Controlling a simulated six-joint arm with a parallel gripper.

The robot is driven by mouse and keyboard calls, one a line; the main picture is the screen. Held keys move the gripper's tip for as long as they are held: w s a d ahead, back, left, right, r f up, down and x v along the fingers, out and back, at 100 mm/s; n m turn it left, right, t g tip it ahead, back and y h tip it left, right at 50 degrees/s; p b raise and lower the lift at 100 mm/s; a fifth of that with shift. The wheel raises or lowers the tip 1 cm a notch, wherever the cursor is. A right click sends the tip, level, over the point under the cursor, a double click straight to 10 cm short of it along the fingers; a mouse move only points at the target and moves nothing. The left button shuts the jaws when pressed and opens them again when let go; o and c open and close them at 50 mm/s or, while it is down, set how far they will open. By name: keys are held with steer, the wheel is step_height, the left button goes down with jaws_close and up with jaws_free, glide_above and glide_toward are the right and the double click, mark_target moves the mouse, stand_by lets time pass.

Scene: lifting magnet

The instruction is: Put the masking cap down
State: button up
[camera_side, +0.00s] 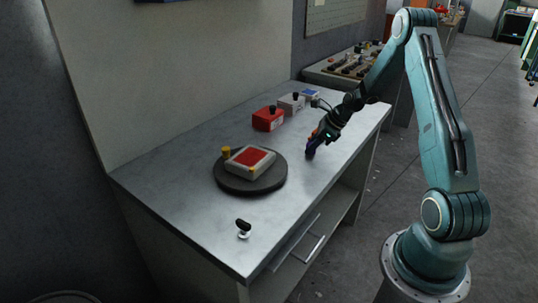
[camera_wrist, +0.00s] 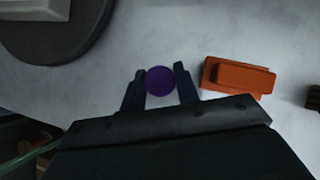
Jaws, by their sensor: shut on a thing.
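The masking cap is a small purple round piece. In the wrist view the cap (camera_wrist: 160,80) sits between the two dark fingers of my gripper (camera_wrist: 160,86). My gripper is shut on it. In the side view the cap (camera_side: 310,152) shows as a dark purple bit at the tip of my gripper (camera_side: 312,146), low over the bench top. I cannot tell whether the cap touches the bench.
An orange block (camera_wrist: 238,77) lies just right of my gripper in the wrist view. A round dark turntable (camera_side: 230,186) carries a grey and red part (camera_side: 250,161). A red box (camera_side: 268,119) stands behind. A small black-handled item (camera_side: 243,225) stands at the front. The bench (camera_side: 190,155) is otherwise mostly clear.

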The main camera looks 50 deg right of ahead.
steer(key=shift+f, duration=0.25)
steer(key=shift+f, duration=0.15)
steer(key=o, duration=0.7)
steer(key=shift+c, duration=0.2)
steer(key=v, duration=1.2)
steer(key=shift+a, duration=0.1)
